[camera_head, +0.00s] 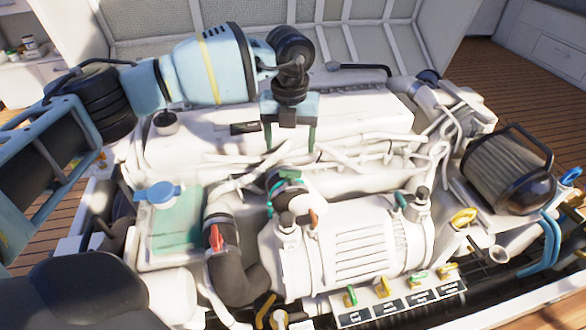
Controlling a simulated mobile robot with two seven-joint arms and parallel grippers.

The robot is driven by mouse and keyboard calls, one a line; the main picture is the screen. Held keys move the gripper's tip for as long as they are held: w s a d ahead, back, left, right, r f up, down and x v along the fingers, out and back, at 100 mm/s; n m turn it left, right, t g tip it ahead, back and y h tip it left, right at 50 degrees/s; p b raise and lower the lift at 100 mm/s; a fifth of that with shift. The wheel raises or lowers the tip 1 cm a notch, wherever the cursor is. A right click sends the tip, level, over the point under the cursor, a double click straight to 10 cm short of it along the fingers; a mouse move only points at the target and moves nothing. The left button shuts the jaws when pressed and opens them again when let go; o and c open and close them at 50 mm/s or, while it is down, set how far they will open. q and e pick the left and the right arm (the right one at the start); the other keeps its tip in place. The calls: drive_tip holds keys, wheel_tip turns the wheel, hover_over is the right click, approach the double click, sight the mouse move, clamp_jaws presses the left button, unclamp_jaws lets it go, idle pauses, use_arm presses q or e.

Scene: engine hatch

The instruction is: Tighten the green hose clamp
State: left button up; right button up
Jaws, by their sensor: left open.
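The green hose clamp (290,174) appears as a small bright green piece on a dark hose joint near the middle of the engine. A darker green band shows around the joint just below it. My left gripper (290,138) comes in from the upper left and points down. Its two thin green fingers are apart with nothing between them. In the picture it is just above the clamp, and I see no contact. I cannot tell how far the clamp is turned. My right gripper is not in view.
A black hose with a red handle (216,238) lies front left of the clamp. A teal tank with a blue cap (158,193) stands further left. A ribbed white housing (365,245) is at front right. Labelled valves (400,298) line the front edge. Pipes crowd the area behind.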

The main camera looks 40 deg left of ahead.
sight(290, 170)
use_arm(q)
wheel_tip(290, 170, down, 6)
drive_tip(key=b, duration=0.2)
drive_tip(key=shift+f+b, duration=0.25)
drive_tip(key=shift+b, duration=0.05)
drive_tip(key=shift+f, duration=0.65)
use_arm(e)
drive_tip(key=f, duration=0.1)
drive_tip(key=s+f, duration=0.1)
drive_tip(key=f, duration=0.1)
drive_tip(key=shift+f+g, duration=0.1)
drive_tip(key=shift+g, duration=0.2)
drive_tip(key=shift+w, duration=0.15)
use_arm(q)
drive_tip(key=c, duration=0.9)
drive_tip(key=shift+c, duration=0.4)
